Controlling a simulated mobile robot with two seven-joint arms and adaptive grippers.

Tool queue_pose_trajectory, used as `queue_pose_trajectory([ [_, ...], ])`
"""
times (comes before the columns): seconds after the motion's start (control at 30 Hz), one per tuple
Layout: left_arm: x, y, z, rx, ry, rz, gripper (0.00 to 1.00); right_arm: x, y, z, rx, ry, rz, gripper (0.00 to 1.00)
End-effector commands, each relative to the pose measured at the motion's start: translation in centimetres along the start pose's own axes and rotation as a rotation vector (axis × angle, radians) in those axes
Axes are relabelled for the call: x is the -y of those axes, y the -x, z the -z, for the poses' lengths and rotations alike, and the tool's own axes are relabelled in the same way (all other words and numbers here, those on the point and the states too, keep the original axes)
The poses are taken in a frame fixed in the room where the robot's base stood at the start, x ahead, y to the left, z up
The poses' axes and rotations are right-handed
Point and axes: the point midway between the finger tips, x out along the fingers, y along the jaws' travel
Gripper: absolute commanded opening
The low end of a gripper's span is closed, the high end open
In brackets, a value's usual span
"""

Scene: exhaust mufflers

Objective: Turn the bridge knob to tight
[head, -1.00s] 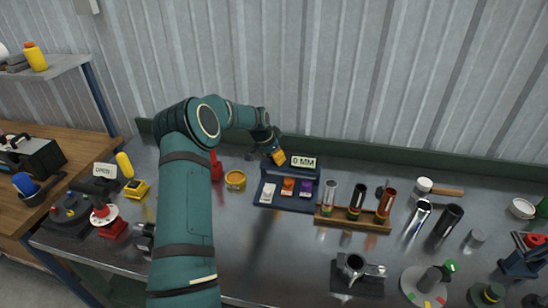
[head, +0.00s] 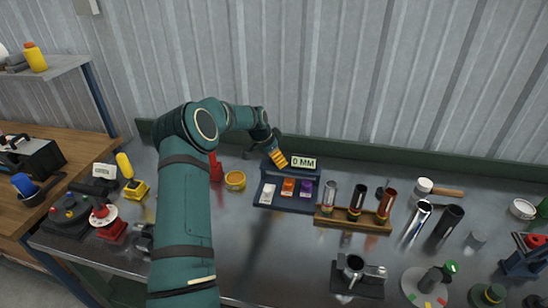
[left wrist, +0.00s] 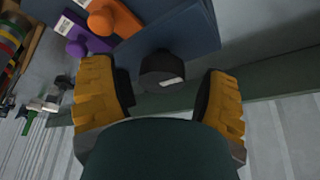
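A dark round knob (left wrist: 162,70) with a small white mark on its side shows in the left wrist view, on or beside a blue-grey panel (left wrist: 190,32). I take it for the bridge knob. My left gripper (left wrist: 158,78) is open, with one orange-padded finger on each side of the knob and a gap to both. In the head view the gripper (head: 279,157) is at the back left of the blue panel (head: 268,203), left of the "0 MM" sign (head: 303,162). The knob is hidden there. My right gripper is not in view.
White (head: 267,191), orange (head: 288,187) and purple (head: 305,188) pieces sit on the panel. The corrugated wall (head: 340,80) is close behind.

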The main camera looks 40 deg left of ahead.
Motion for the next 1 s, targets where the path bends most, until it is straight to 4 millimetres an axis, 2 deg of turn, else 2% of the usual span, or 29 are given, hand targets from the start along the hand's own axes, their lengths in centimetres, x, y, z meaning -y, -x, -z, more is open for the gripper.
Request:
queue_pose_trajectory([
  [0.37, 0.1, 0.7, 0.1, -0.001, 0.001, 0.003, 0.75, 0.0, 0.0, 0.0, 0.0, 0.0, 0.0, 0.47],
  [0.47, 0.2, 1.9, 0.1, -0.002, 0.001, 0.005, 0.75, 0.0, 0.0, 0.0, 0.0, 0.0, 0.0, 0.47],
  [0.8, 0.1, 8.7, 0.1, -0.002, 0.0, 0.005, 0.75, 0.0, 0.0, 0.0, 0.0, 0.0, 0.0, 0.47],
  [1.0, 0.1, 11.3, 0.1, -0.002, 0.0, 0.003, 0.75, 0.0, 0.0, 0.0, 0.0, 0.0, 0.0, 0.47],
])
